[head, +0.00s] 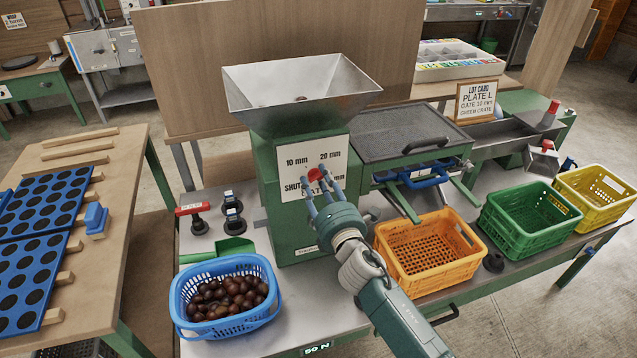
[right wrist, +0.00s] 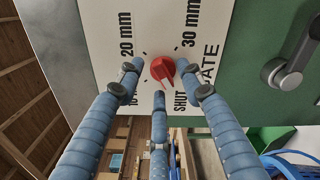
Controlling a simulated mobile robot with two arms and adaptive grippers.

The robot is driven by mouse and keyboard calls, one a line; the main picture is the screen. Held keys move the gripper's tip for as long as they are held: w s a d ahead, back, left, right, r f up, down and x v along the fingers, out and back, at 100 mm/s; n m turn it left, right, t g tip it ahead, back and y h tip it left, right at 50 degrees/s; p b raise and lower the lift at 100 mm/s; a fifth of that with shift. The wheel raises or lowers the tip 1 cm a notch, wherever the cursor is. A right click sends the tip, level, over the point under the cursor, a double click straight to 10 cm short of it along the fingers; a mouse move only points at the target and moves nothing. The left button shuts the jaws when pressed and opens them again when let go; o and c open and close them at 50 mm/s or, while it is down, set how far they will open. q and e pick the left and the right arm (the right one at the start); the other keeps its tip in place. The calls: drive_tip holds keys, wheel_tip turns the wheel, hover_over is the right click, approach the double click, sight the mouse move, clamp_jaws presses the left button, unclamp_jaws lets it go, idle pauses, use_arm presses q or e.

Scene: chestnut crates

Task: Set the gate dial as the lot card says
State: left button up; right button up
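The red gate dial (head: 314,174) sits on a white plate on the green hopper machine (head: 266,185). The right wrist view shows the dial (right wrist: 162,68) with its pale mark towards the SHUT label. The plate (head: 293,160) also reads 10 mm and 20 mm, and 30 mm shows in the wrist view. The lot card (head: 475,101) reads plate L, gate 10 mm, green crate. My right gripper (head: 322,188) is in front of the dial. Its fingers (right wrist: 160,82) are spread around the knob, with small gaps; contact is unclear. My left gripper is out of view.
A blue basket (head: 228,328) of chestnuts stands left of my right arm. Orange (head: 432,276), green (head: 526,243) and yellow (head: 612,218) crates stand to the right. A crank handle (right wrist: 287,72) is near the dial.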

clamp_jaws()
drive_tip(key=m, duration=0.3)
drive_tip(key=shift+d+m, duration=0.1)
drive_tip(key=shift+m, duration=0.2)
drive_tip(key=m, duration=0.4)
drive_tip(key=shift+d+m, duration=0.1)
drive_tip(key=shift+m, duration=0.2)
drive_tip(key=m, duration=0.4)
drive_tip(key=shift+d, duration=0.1)
drive_tip(key=shift+f+m+p, duration=0.15)
drive_tip(key=shift+m+p, duration=0.3)
drive_tip(key=shift+m, duration=1.25)
